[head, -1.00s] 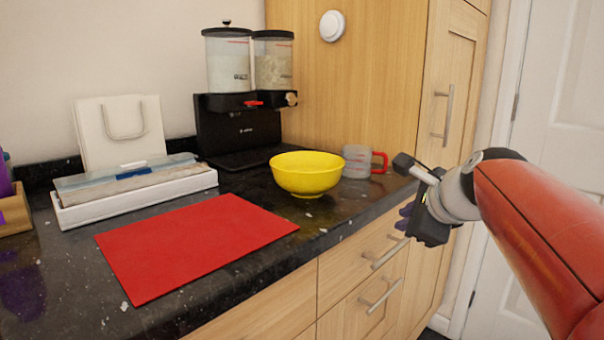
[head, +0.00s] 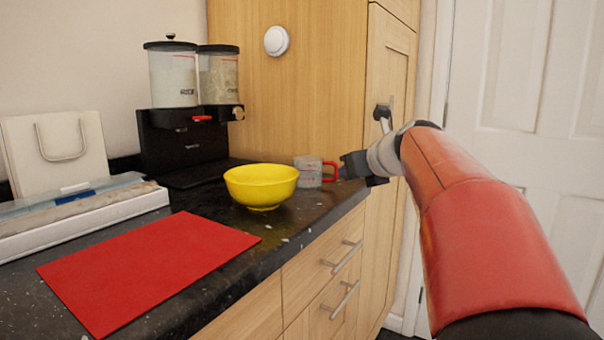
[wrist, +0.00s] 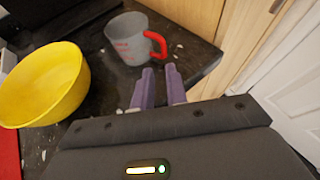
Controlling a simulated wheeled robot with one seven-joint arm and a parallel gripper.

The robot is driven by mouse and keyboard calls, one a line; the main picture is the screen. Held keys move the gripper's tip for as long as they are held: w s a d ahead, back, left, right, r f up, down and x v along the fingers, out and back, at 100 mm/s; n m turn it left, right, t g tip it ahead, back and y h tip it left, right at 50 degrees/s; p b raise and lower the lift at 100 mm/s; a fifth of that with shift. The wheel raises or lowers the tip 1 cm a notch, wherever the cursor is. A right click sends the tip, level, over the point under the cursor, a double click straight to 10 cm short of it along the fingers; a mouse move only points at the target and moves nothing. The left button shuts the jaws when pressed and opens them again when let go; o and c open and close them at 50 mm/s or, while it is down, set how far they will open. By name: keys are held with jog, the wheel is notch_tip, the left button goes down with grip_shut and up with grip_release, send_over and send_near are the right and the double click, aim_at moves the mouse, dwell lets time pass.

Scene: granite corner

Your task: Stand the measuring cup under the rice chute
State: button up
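The clear measuring cup (head: 308,172) with a red handle stands upright on the dark counter, right of the yellow bowl. In the wrist view the cup (wrist: 127,42) is just beyond my fingertips, its red handle turned right towards them. My gripper (wrist: 159,68) has two purple fingers with an empty gap between them. In the head view my gripper (head: 345,172) is at the counter's right end, beside the handle. The twin dispenser (head: 185,145) stands at the back, with a red lever on the left outlet and a pale knob on the right. Which hopper holds rice is unclear.
The yellow bowl (head: 261,186) stands between the cup and the front left counter. A red mat (head: 150,265) lies at the front. A white tray (head: 85,222) and a pale bag (head: 56,150) are at left. A tall wooden cabinet (head: 290,100) borders the counter's back right.

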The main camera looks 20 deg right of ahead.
aim_at(336, 170)
jog(key=shift+w+d+r+m, duration=0.1)
jog(key=shift+w+d+m, duration=0.15)
jog(key=shift+w, duration=0.2)
jog(key=shift+w+d+r+m, duration=0.15)
jog(key=shift+w+m, duration=0.1)
jog(key=shift+w, duration=0.2)
jog(key=x, duration=0.7)
jog(key=shift+a+f, duration=0.1)
grip_shut()
